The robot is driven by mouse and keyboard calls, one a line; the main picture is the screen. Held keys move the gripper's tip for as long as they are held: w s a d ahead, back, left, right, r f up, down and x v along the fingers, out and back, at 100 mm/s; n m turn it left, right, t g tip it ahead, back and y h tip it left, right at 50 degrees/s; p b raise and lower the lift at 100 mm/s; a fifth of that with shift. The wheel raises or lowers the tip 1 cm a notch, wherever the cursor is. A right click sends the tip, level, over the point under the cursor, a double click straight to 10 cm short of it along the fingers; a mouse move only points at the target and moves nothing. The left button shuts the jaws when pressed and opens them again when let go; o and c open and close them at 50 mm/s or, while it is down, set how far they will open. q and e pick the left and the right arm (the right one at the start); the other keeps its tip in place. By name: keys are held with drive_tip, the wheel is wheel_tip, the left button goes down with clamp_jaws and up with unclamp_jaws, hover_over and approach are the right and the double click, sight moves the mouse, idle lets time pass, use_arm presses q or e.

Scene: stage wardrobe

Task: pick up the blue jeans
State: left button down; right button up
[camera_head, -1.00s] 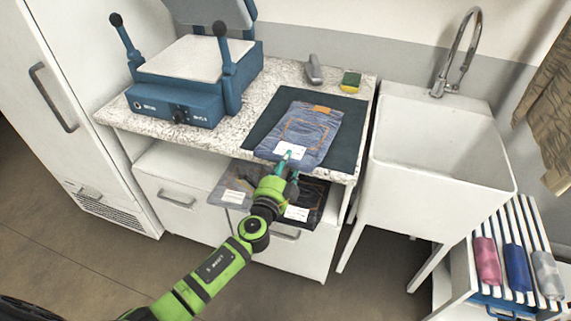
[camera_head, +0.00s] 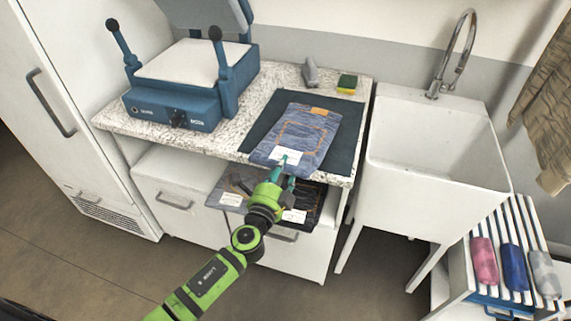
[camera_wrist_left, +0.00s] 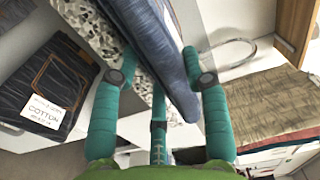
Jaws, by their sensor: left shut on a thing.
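The blue jeans (camera_head: 303,137) lie folded on a dark mat on the counter, with a tan waist patch at the far end and a white label at the near end. My left gripper (camera_head: 287,168) is shut on the near edge of the jeans, by the label. In the left wrist view, the folded edge of the jeans (camera_wrist_left: 163,50) sits between the teal fingers (camera_wrist_left: 158,72). The jeans still appear to rest on the mat. My right gripper is not in view.
The dark mat (camera_head: 344,152) reaches the counter's front edge. A blue heat press (camera_head: 185,100) stands left, a white sink (camera_head: 435,150) right. A sponge (camera_head: 347,83) lies behind.

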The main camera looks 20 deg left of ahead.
use_arm(q)
drive_tip(key=s+a+b, duration=0.1)
drive_tip(key=s+b, duration=0.7)
drive_tip(key=s, duration=1.9)
drive_tip(key=shift+r, duration=0.15)
drive_tip(key=shift+w, duration=0.1)
idle(0.3)
